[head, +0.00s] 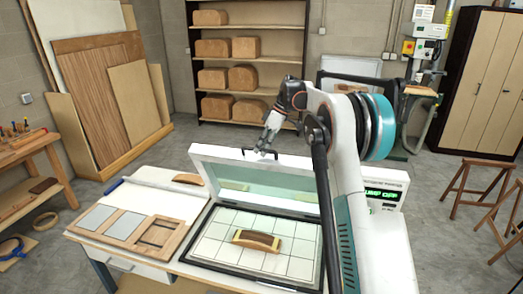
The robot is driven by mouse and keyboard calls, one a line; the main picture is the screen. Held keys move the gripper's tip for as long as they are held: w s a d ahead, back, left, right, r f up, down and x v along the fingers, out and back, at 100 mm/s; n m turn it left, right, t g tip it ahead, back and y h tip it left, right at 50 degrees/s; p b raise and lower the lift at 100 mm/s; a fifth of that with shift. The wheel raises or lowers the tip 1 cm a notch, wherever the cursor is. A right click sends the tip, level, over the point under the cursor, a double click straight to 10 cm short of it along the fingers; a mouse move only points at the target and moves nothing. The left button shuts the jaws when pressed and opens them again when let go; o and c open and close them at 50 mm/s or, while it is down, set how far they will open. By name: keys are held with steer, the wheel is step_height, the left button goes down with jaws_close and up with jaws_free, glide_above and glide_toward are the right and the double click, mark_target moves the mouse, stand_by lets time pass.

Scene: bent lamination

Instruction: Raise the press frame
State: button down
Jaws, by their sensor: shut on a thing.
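The press frame (209,152) is a white-rimmed lid with a pale green membrane, hinged at the back of the press and tilted up. Its black handle (248,152) is at the middle of the raised edge. My gripper (264,150) is at that edge, shut on the handle; the fingertips are small in this view. Below, the press bed (215,232) is a white gridded surface with a black border. A curved wooden form (257,240) with a darker strip on top lies on the bed. My arm hides the frame's right side.
A table (150,205) left of the press holds wooden panels, a pale roll and a small curved wood piece (188,179). A display reading "PUMP OFF" (380,196) stands at the right. Shelves (250,60) with wooden forms are behind. Sawhorses (480,190) stand far right.

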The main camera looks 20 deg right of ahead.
steer(key=shift+d+f, duration=0.15)
steer(key=shift+f, duration=0.05)
steer(key=c, duration=1.6)
jaws_free()
steer(key=shift+w+f, duration=0.15)
steer(key=shift+w, duration=0.05)
steer(key=shift+w+d, duration=0.1)
steer(key=shift+w, duration=0.05)
steer(key=shift+r, duration=0.25)
steer(key=v, duration=1.1)
steer(key=shift+r, duration=0.3)
